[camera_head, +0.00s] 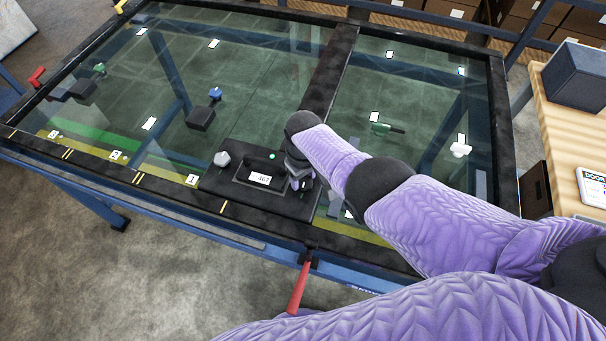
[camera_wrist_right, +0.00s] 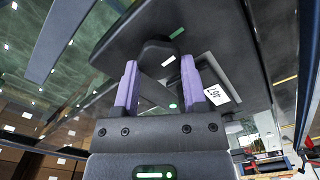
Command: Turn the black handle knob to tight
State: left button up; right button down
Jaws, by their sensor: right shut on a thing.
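The black handle knob (camera_wrist_right: 158,48) shows in the right wrist view, between the purple fingers of my right gripper (camera_wrist_right: 158,80). The fingers are closed on its sides. In the head view my right gripper (camera_head: 299,180) is at the right end of a dark panel (camera_head: 222,184), and the gripper and arm hide the knob there. A recessed display with a white label (camera_head: 260,178) and a small green light (camera_head: 272,156) sit on the panel left of the gripper. The knob's exact angle cannot be told. My left gripper is not in view.
A grey faceted knob (camera_head: 222,158) stands on the panel's left. A black block (camera_head: 201,118) with a blue knob (camera_head: 215,93) is behind it. A red lever (camera_head: 299,287) sticks out at the frame's front edge. A wooden table (camera_head: 560,136) is at right.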

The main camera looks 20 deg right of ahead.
aim_at(303, 179)
jog(key=shift+m, duration=0.4)
jog(key=shift+c, duration=0.7)
grip_release()
notch_tip(303, 179, up, 10)
jog(key=p, duration=0.7)
jog(key=shift+p, duration=0.35)
jog(key=shift+f, duration=0.1)
